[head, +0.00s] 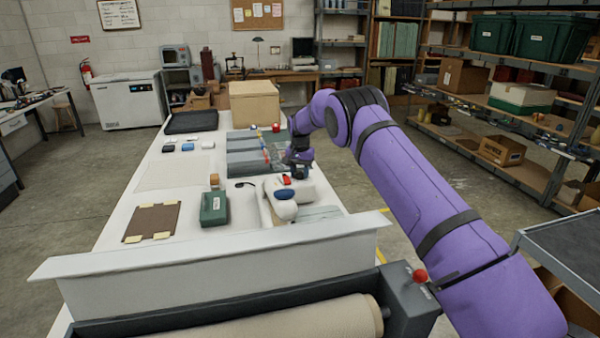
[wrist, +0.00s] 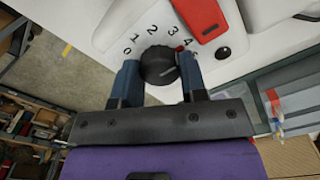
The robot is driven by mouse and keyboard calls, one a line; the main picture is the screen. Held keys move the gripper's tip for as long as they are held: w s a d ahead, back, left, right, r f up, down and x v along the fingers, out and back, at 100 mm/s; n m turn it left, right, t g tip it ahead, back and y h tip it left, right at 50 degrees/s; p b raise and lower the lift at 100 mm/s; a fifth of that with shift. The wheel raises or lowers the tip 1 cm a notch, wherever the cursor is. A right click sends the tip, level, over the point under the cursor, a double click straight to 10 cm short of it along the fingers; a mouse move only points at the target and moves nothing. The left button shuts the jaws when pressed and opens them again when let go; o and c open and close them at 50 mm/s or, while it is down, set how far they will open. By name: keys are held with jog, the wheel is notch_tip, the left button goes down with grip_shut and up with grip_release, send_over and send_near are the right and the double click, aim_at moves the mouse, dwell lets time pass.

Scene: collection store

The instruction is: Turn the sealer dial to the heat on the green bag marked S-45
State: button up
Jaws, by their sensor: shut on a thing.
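The white sealer (head: 300,188) stands on the long white table, with a red part (head: 287,180) on top. In the head view my gripper (head: 298,158) is at the sealer's far side. I cannot pick out a green bag marked S-45.
A green box (head: 213,208) with a label and a brown board (head: 153,221) lie on the table to the left. Grey trays (head: 245,158) and a cardboard box (head: 254,103) are farther back. A roll (head: 290,318) lies in front. Shelves stand at right.

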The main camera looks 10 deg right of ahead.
aim_at(300, 172)
jog(key=o, duration=0.9)
jog(key=shift+r, duration=0.1)
notch_tip(300, 172, up, 11)
jog(key=shift+f, duration=0.15)
